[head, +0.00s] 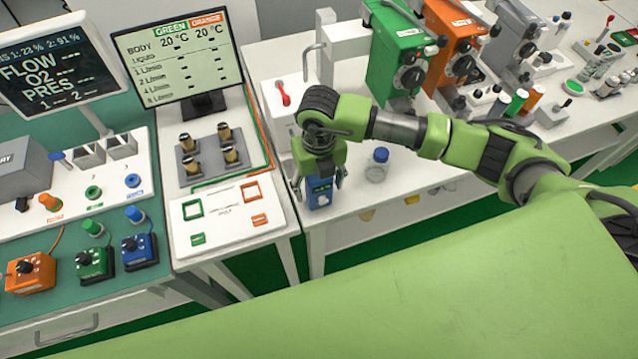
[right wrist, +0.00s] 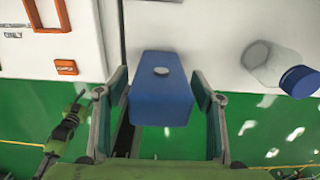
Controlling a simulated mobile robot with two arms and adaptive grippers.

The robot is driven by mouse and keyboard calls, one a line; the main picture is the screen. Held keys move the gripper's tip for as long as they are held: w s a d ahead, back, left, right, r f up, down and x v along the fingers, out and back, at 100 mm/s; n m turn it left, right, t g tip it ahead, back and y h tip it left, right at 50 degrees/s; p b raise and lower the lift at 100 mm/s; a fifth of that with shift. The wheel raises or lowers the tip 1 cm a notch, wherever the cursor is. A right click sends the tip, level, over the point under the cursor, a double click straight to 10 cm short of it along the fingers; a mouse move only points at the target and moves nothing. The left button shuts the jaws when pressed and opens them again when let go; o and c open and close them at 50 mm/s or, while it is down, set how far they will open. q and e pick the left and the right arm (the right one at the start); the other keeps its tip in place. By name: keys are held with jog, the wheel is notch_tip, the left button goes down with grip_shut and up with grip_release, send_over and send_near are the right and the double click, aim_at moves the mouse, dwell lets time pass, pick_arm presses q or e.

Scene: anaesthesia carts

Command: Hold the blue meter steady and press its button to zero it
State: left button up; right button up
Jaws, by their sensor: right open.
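The blue meter (head: 319,196) stands at the front left edge of the right-hand white table, its small display partly under my gripper. In the right wrist view the blue meter (right wrist: 160,105) shows as a blue box with a pale round button (right wrist: 161,71) on its upper face. My right gripper (head: 317,184) comes down over it from above. In the right wrist view, my right gripper (right wrist: 162,92) is open, with one finger on each side of the meter and a gap visible at the sides.
A clear jar with a blue cap (head: 381,155) stands just right of the meter. A white panel with green and orange squares (head: 222,208) lies left of it, across a gap. Green and orange vaporizer units (head: 398,50) stand behind. A green surface (head: 400,290) fills the foreground.

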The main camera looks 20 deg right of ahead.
jog(key=shift+f, duration=0.65)
jog(key=c, duration=1.5)
